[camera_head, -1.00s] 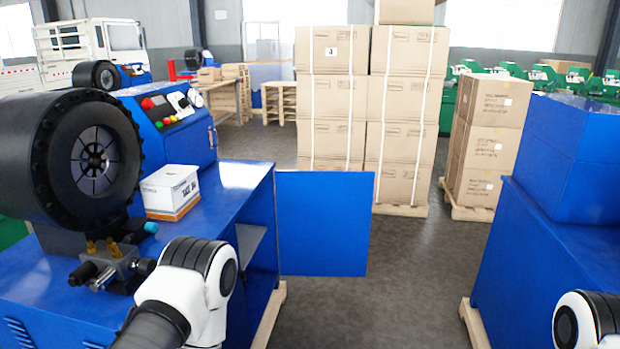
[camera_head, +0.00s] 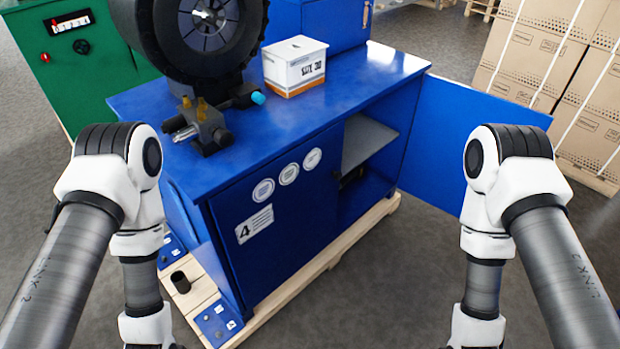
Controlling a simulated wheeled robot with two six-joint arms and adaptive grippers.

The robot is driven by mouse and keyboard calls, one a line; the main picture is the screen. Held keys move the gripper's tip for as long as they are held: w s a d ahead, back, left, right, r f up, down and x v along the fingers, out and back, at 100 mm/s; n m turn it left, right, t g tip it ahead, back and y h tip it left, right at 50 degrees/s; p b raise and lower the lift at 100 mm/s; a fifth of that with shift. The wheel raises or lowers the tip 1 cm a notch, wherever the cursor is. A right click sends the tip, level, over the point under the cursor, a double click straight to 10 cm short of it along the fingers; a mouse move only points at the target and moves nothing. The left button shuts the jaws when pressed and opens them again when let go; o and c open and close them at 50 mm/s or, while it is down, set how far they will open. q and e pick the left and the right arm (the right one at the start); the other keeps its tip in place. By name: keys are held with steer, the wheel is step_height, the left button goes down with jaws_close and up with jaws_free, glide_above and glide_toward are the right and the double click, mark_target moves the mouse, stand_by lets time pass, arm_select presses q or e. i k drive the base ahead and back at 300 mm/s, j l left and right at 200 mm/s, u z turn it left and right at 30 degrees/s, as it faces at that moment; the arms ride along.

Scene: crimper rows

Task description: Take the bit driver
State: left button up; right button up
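I cannot pick out a bit driver for certain. A small dark object (camera_head: 352,176) lies inside the open compartment of the blue cabinet (camera_head: 262,240), below the grey shelf; it is too small and shaded to name. My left arm comes down the left side and my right arm down the right side, both in front of the cabinet. Both grippers are below the picture edge and hidden.
A black crimping head (camera_head: 205,35) and a white box (camera_head: 295,66) stand on the cabinet top. The blue door (camera_head: 470,135) is swung open to the right. The cabinet stands on a wooden pallet (camera_head: 335,250). Stacked cartons (camera_head: 550,75) stand at the back right.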

mark_target(358, 172)
steer(key=i+l, duration=0.15)
steer(key=l, duration=0.2)
steer(key=i+l+z, duration=0.1)
steer(key=l, duration=0.25)
steer(key=i+l, duration=0.45)
steer(key=l, duration=0.25)
steer(key=i+z, duration=0.15)
steer(key=i, duration=0.75)
